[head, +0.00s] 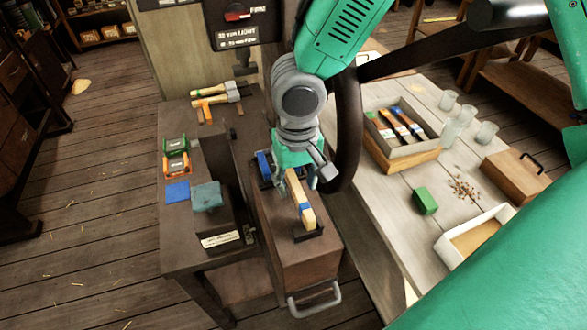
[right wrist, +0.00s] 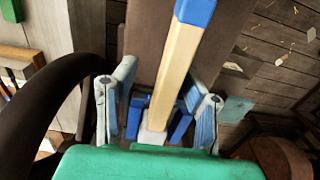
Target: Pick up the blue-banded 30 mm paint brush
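A pale wooden handle with a blue band (head: 304,207) lies over a dark cradle on the brown box; it also shows in the right wrist view (right wrist: 176,70). Its identity as the 30 mm brush is not clear. My right gripper (head: 298,182) is over its far end. In the right wrist view, the fingers (right wrist: 160,112) stand apart on both sides of the handle, with gaps visible. Several brushes with coloured parts, one with blue (head: 409,123), lie in a tray (head: 429,150) to the right. My left gripper is not in view.
The brown box (head: 290,258) has a metal handle. Glass jars (head: 459,122), a green block (head: 425,201) and a white-rimmed tray (head: 450,248) are on the right bench.

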